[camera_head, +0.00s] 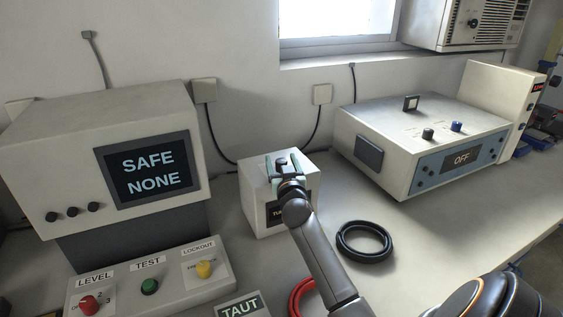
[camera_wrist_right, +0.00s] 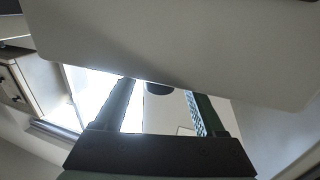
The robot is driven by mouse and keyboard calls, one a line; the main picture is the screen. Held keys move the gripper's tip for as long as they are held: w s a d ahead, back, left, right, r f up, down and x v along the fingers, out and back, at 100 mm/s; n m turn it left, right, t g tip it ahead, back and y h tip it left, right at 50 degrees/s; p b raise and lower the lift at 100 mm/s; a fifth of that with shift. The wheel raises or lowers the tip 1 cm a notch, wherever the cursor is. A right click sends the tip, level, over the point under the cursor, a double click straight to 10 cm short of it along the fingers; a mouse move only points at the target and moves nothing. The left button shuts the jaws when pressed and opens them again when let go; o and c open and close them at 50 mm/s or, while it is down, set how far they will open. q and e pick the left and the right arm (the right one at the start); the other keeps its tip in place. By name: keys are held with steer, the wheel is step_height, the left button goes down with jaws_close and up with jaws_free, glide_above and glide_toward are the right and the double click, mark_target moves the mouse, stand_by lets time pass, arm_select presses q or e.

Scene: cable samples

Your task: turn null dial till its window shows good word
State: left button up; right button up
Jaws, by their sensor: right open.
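A white box (camera_head: 304,193) stands on the bench at the centre of the head view, with a dark knob (camera_head: 281,161) on its top. I take the knob for the null dial, but no name for it can be read. A dark window (camera_head: 276,214) on the box front shows letters beginning "TU"; my right arm hides the rest. My right gripper (camera_head: 284,167) is open over the box top, its fingers on either side of the knob. In the right wrist view the dark knob (camera_wrist_right: 158,88) shows between the open fingers (camera_wrist_right: 160,98). Contact cannot be told. My left gripper is out of view.
A monitor (camera_head: 150,172) reading "SAFE NONE" stands at left, above a panel (camera_head: 170,292) with red, green and yellow knobs. A "TAUT" sign (camera_head: 240,306) is at the bottom. A black cable coil (camera_head: 364,241) and red cable (camera_head: 301,298) lie nearby. An instrument (camera_head: 410,183) reading "OFF" stands right.

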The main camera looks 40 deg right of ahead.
jaws_close()
stand_by(0.5)
